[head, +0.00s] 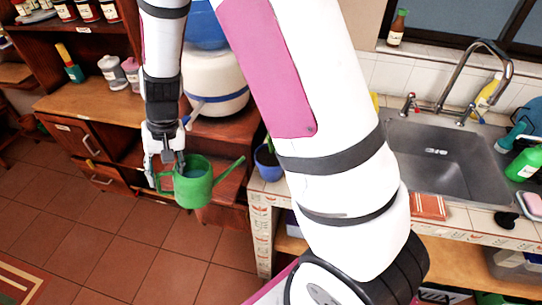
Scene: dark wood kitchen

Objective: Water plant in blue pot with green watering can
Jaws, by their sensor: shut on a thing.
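A green watering can (194,186) hangs in the air in front of the wooden cabinet, with its spout pointing up to the right. My gripper (170,166) is shut on the can's handle at its left side and holds it roughly upright. A small plant in a blue pot (267,164) stands at the left end of the tiled counter. It is to the right of the can's spout and apart from it. My arm covers the pot's right side, and only a little of the plant's green shows above the rim.
The tiled counter (257,198) holds a steel sink (440,160) with a tap and bottles beside it. A white and blue water container (217,84) stands behind my gripper. Wooden shelves with jars are at left. The tiled floor (140,238) is open below.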

